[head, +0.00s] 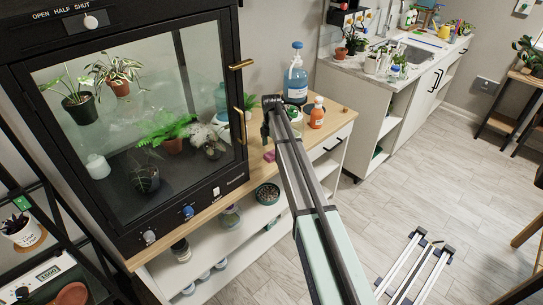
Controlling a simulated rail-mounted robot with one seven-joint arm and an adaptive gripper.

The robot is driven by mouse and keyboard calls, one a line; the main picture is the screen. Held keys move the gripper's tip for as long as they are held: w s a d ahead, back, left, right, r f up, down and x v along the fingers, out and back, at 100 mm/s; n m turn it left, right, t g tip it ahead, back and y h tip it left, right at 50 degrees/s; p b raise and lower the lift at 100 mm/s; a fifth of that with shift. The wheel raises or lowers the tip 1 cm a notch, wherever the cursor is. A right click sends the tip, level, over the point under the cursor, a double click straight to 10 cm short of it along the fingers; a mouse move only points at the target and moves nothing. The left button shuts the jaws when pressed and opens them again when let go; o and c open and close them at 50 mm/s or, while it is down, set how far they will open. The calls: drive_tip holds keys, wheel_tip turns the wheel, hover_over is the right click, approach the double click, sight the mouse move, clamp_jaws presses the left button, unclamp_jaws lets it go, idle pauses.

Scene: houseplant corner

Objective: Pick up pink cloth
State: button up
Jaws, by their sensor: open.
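A small pink item (269,156), which looks like the folded pink cloth, lies on the wooden counter top just right of the glass cabinet. My arm crosses the counter from the lower right, and its edge runs close beside the cloth. My gripper (265,133) is at the far end of the arm, pointing down, beyond and above the cloth in the picture. It is open, and no object shows between its fingers. The fingers are small and dark here, so their exact height over the counter is unclear.
A blue jug (296,80), an orange bottle (317,113) and a white-and-green container (295,118) stand right of my gripper.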

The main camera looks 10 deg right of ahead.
sight(272, 154)
wheel_tip(272, 154, down, 4)
drive_tip(key=shift+f+p, duration=0.1)
drive_tip(key=shift+p, duration=0.6)
drive_tip(key=c, duration=1)
drive_tip(key=shift+c, duration=0.2)
wheel_tip(272, 154, up, 20)
drive_tip(key=b, duration=0.4)
drive_tip(key=shift+b, duration=0.4)
drive_tip(key=shift+c, duration=0.4)
